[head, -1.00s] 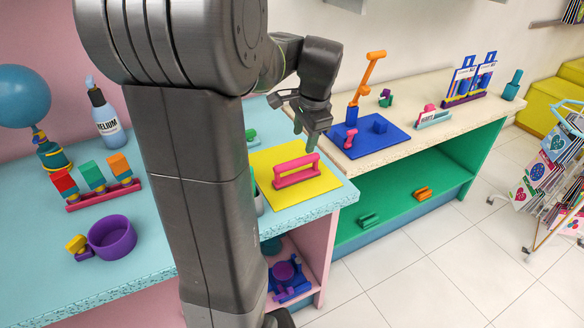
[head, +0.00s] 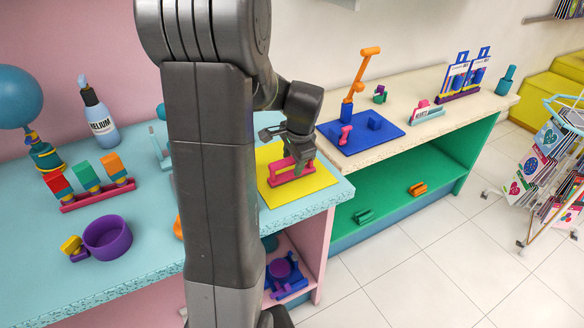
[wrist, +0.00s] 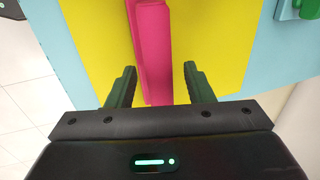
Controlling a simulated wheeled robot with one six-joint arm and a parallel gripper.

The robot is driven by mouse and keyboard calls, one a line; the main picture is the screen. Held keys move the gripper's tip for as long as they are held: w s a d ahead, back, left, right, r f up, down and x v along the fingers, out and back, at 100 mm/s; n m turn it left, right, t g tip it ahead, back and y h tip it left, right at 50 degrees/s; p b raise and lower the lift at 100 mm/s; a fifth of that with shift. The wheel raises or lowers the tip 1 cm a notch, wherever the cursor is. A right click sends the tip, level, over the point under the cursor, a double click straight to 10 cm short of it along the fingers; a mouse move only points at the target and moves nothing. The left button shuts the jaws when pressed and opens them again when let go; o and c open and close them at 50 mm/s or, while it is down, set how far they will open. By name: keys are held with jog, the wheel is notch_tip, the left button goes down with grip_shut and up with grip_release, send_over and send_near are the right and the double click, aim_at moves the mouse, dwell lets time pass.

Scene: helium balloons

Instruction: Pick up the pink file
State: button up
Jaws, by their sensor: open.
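The pink file (head: 283,180) is a bar-shaped piece with a raised handle, lying on a yellow mat (head: 318,183) on the light-blue counter. In the wrist view the pink file (wrist: 153,50) runs up the picture, its near end between my two fingers. My gripper (wrist: 152,85) is open, with one finger on each side of the file and gaps showing on both sides. In the head view my gripper (head: 300,160) is down at the file and hides part of it. Whether the fingers touch the mat cannot be seen.
A blue mat (head: 345,142) with small parts lies on the cream counter to the right. A purple cup (head: 107,238), a pink rack (head: 98,196) of coloured blocks and a helium bottle (head: 100,120) stand on the left. My arm column hides the counter's middle.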

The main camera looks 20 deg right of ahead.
grip_shut()
jog(key=shift+r, duration=0.15)
notch_tip(320, 180, up, 10)
jog(key=shift+f, duration=0.1)
dwell(0.4)
notch_tip(320, 180, up, 4)
jog(key=p, duration=0.3)
jog(key=shift+p, duration=0.4)
dwell(0.5)
